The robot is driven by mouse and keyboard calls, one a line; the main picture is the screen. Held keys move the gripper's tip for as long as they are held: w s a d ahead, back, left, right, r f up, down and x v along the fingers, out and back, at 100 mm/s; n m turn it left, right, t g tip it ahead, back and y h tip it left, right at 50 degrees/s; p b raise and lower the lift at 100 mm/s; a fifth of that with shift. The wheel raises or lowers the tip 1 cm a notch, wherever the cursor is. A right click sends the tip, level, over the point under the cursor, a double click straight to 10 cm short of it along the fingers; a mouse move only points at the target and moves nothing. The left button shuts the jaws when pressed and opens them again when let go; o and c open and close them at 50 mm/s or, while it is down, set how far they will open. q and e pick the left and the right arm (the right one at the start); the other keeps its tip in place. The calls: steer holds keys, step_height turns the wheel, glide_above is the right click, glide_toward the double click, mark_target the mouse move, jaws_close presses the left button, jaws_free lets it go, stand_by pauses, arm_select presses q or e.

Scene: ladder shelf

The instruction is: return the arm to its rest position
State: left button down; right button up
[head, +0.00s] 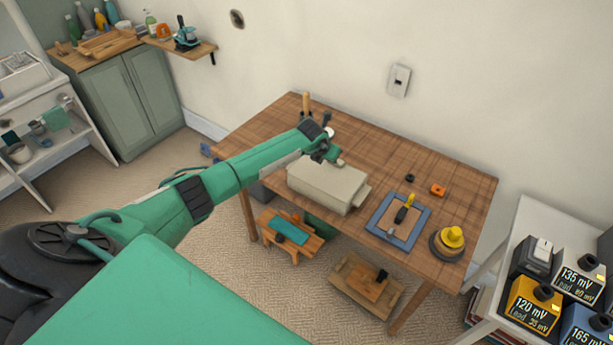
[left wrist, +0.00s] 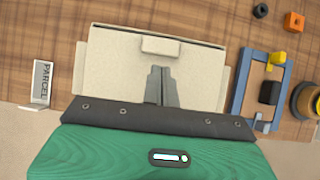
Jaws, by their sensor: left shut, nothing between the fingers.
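My left arm reaches from the left across the head view to the wooden table. My left gripper (head: 334,158) is above the back edge of a beige box (head: 328,184). In the left wrist view, the dark fingers of my left gripper (left wrist: 161,84) are together and empty, in front of the box (left wrist: 115,60). I cannot tell whether they touch it. My right gripper is in neither view.
The table (head: 440,185) also bears a blue frame (head: 377,233), a yellow-topped round piece (head: 453,238) and an orange block (head: 438,190). A PARCEL card (left wrist: 41,82) stands left of the box. Meters (head: 534,305) sit on the white shelf at right.

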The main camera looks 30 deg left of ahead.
arm_select(q)
steer(key=shift+r+p, duration=0.55)
steer(key=shift+r, duration=0.95)
